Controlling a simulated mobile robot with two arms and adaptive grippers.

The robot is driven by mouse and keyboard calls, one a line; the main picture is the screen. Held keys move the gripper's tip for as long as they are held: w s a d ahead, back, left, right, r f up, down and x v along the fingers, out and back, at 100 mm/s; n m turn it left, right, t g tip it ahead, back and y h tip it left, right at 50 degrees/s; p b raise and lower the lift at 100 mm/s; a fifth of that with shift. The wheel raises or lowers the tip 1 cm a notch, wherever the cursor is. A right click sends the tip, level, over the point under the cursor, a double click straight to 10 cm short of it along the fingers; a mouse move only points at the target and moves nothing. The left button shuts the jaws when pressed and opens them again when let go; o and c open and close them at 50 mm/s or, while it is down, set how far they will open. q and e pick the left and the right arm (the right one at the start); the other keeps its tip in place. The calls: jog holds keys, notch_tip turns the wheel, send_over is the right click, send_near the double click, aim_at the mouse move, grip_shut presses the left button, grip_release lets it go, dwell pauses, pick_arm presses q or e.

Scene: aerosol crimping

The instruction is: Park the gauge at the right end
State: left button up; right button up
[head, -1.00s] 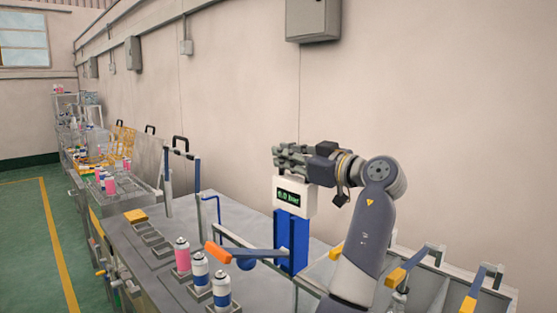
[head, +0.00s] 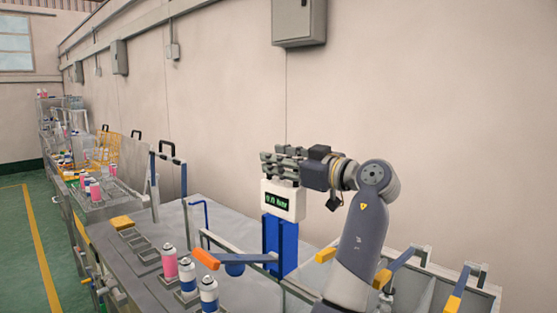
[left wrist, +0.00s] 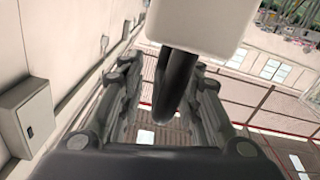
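The gauge is a white box (head: 283,213) with a green-lit display, on top of a blue upright block (head: 280,246) at the bench's back rail. The display seems to read 0.0 bar. My left gripper (head: 278,165) is just above the white box in the head view. In the left wrist view, the fingers of my left gripper (left wrist: 167,68) stand apart on both sides of a dark handle (left wrist: 177,85) beneath the white box (left wrist: 197,22). A gap shows left of the handle; contact on its right is unclear. My right gripper is not in view.
A blue lever with an orange grip (head: 206,258) reaches left from near the blue block. A pink can (head: 169,264) and blue-and-white cans (head: 188,278) stand in front of it. Yellow-tipped bars (head: 393,268) line the trays at right. A grey box (head: 299,22) hangs on the wall.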

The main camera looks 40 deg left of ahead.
pick_arm(q)
jog(key=d, duration=1.2)
jog(key=shift+s, duration=0.45)
